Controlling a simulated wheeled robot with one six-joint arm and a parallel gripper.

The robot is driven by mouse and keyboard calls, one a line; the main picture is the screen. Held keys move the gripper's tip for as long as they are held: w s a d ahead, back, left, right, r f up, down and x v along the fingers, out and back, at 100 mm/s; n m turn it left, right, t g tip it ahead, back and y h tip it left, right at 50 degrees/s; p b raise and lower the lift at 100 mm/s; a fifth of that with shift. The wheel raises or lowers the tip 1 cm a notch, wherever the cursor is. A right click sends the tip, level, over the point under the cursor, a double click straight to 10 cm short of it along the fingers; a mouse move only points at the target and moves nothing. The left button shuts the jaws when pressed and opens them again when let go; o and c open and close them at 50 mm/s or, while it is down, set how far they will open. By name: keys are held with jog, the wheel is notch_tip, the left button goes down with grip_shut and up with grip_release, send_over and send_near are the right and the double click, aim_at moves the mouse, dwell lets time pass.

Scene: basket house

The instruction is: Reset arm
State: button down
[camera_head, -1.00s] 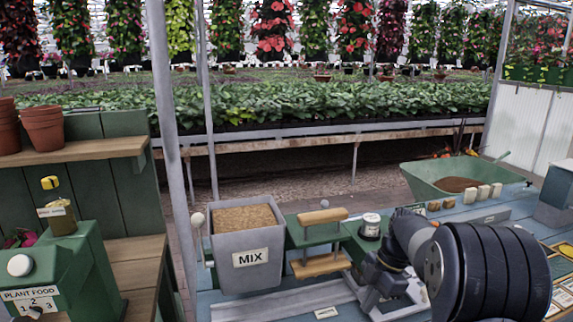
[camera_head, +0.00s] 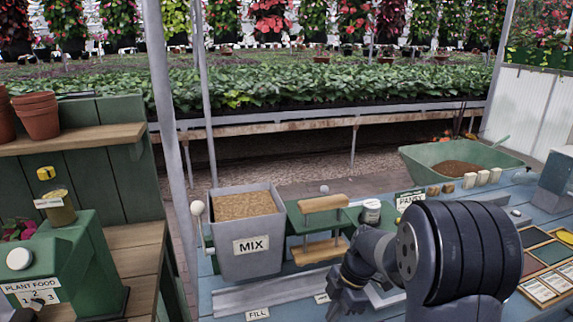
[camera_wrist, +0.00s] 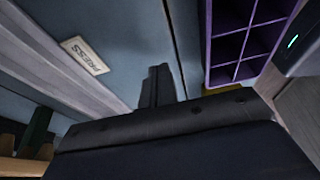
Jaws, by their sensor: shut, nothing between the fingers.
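My arm reaches in from the lower right in the head view, and my gripper (camera_head: 345,302) hangs low over the blue bench, in front of the wooden-handled press. In the wrist view my gripper's fingers (camera_wrist: 157,84) are together, with nothing between them. Part of the gripper's dark body fills the lower half of that view. The fingers are apart from the purple compartment tray (camera_wrist: 243,42) at the upper right.
The grey MIX bin (camera_head: 247,270) stands left of my gripper, and the press (camera_head: 323,205) stands behind it. A green wheelbarrow (camera_head: 420,165) is at the back right. Divided trays (camera_head: 530,258) lie right of my arm. A PRESS label (camera_wrist: 84,55) shows in the wrist view.

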jog(key=s+a, duration=0.1)
jog(key=a, duration=0.3)
jog(key=s+a, duration=0.1)
jog(key=a, duration=0.2)
jog(key=s+a, duration=0.1)
jog(key=a, duration=0.3)
jog(key=shift+s+a+f, duration=0.15)
jog(key=shift+a, duration=0.15)
jog(key=v, duration=0.9)
jog(key=shift+p, duration=0.35)
